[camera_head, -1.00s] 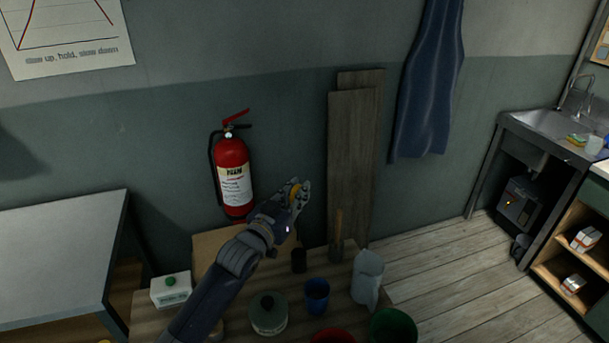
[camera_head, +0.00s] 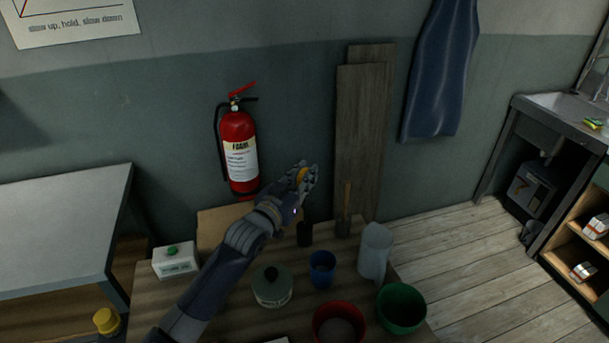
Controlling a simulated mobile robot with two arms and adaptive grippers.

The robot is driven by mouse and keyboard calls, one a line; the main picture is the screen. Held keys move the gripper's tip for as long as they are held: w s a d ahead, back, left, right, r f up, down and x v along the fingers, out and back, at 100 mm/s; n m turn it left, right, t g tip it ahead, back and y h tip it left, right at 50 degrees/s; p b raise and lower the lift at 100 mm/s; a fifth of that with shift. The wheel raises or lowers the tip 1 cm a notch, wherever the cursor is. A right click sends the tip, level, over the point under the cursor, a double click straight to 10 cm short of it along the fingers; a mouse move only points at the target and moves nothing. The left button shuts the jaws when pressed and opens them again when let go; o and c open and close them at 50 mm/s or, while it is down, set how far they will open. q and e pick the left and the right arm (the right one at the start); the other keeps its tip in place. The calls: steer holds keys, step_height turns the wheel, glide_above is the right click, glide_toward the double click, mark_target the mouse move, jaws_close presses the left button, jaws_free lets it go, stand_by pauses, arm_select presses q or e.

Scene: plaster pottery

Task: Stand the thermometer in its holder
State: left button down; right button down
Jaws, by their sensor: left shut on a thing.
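My left gripper (camera_head: 306,176) comes in from the lower left and is raised above the back of the wooden table. It is shut on a small yellow-orange thing (camera_head: 301,175), which may be part of the thermometer; the fingers hide the rest. A small dark cylindrical cup (camera_head: 304,234) stands on the table below the gripper, apart from it. It may be the holder, but I cannot tell for sure. My right gripper is not in view.
On the wooden table (camera_head: 225,312) are a white box (camera_head: 176,266), a lidded jar (camera_head: 271,292), a blue cup (camera_head: 321,273), red (camera_head: 338,326) and green bowls (camera_head: 401,310), a pale jug (camera_head: 374,258) and a wooden-handled tool (camera_head: 346,205). A fire extinguisher (camera_head: 240,155) hangs behind.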

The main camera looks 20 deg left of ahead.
arm_select(q)
steer(key=shift+f+b, duration=0.8)
steer(key=shift+f, duration=0.75)
steer(key=shift+f+b, duration=0.7)
steer(key=shift+f, duration=0.45)
steer(key=c, duration=1.4)
jaws_free()
steer(key=v, duration=1.2)
